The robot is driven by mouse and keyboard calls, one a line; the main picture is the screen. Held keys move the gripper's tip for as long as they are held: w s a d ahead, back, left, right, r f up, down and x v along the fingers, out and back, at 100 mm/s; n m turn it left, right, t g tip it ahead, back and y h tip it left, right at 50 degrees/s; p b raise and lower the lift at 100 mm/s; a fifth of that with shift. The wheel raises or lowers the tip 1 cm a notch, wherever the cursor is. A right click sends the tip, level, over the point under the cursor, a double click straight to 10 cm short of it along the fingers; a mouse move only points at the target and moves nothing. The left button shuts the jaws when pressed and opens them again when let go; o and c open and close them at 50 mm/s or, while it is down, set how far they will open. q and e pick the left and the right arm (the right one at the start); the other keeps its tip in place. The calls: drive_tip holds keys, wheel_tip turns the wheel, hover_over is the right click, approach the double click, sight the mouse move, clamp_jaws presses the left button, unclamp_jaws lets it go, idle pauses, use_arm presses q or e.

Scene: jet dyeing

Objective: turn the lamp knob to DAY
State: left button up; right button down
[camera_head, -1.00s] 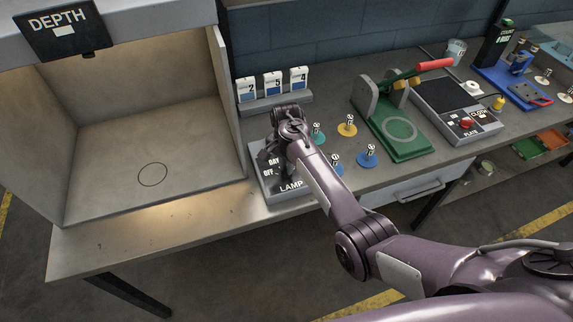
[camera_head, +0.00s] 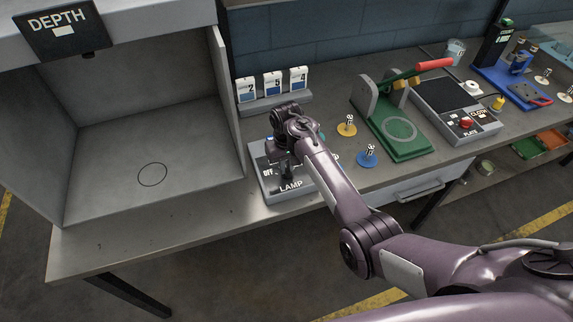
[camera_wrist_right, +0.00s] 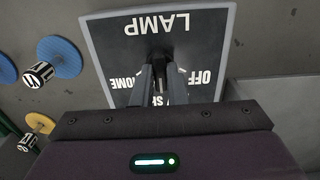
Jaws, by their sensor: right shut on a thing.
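The lamp box (camera_head: 292,186) is a grey box with a dark label plate on the bench, right of the viewing booth. My right gripper (camera_head: 284,172) is over it, reaching down. In the right wrist view the plate (camera_wrist_right: 203,32) shows upside down, with LAMP, OFF, HOME and part of another line readable. The fingers of my right gripper (camera_wrist_right: 160,62) are shut on the lamp knob at the plate's middle. The knob is mostly hidden by the fingers, so its pointing direction cannot be read. The DAY marking is covered in the head view. My left gripper is not in view.
The viewing booth (camera_head: 150,140) has a neutral grey light inside and a DEPTH sign (camera_head: 62,32). Numbered cards (camera_head: 272,84) stand behind the box. Yellow (camera_head: 347,130) and blue (camera_head: 367,157) discs with small posts and a green press (camera_head: 400,135) lie to the right.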

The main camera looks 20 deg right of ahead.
drive_tip(key=shift+r+n, duration=0.1)
drive_tip(key=shift+n, duration=2)
drive_tip(key=shift+w, duration=0.1)
drive_tip(key=c, duration=1.4)
unclamp_jaws()
drive_tip(key=shift+c, duration=0.2)
